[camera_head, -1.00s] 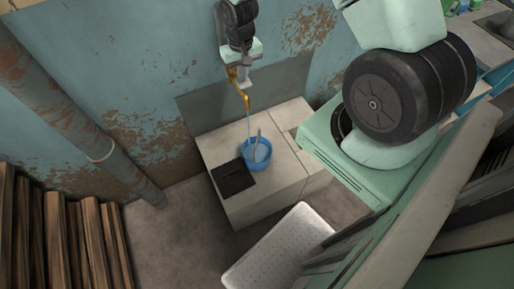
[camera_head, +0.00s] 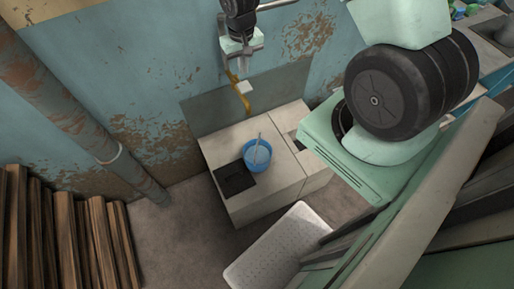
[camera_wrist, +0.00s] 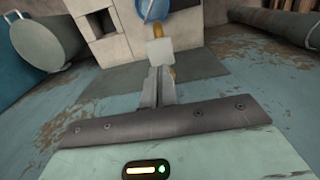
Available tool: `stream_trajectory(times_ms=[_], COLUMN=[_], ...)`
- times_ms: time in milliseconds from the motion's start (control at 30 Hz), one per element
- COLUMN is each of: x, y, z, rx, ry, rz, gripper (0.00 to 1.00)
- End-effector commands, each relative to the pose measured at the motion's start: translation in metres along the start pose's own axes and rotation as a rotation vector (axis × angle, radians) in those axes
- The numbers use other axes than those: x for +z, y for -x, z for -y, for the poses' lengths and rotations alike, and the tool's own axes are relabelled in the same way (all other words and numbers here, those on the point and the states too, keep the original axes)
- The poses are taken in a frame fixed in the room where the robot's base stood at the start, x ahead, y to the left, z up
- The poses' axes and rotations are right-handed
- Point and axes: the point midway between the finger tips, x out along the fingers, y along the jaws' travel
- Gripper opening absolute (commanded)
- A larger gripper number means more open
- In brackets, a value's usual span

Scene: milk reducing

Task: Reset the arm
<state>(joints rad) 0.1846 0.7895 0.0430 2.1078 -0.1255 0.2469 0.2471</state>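My gripper (camera_head: 234,70) hangs in front of the peeling blue wall, above the counter. In the wrist view its fingers (camera_wrist: 159,72) point away and lie close together, with nothing visible between them. Just past the fingertips is a white block-like piece (camera_head: 245,87), which also shows in the wrist view (camera_wrist: 160,52). It sits at the gold tap (camera_head: 238,103). I cannot tell whether the fingertips touch it. Below is a blue bucket (camera_head: 250,162) with a thin handled utensil in it. No water stream shows.
The bucket stands on a pale counter (camera_head: 285,179) beside a black square plate (camera_head: 234,182). A white perforated panel (camera_head: 275,250) is in front. A rusty pipe (camera_head: 75,125) and wooden planks (camera_head: 68,235) are at left.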

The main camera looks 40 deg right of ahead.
Motion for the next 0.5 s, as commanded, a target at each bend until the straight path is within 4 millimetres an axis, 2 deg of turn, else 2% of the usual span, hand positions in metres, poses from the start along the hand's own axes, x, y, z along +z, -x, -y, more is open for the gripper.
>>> stream_trajectory(times_ms=[333, 433, 500], x=[0.0, 0.007, 0.018], y=[0.0, 0.015, 0.033], z=[0.0, 0.022, 0.048], rx=[0.0, -0.013, -0.027], ry=[0.0, 0.047, 0.108], rz=[0.0, -0.004, -0.009], gripper=[0.0, 0.0, 0.0])
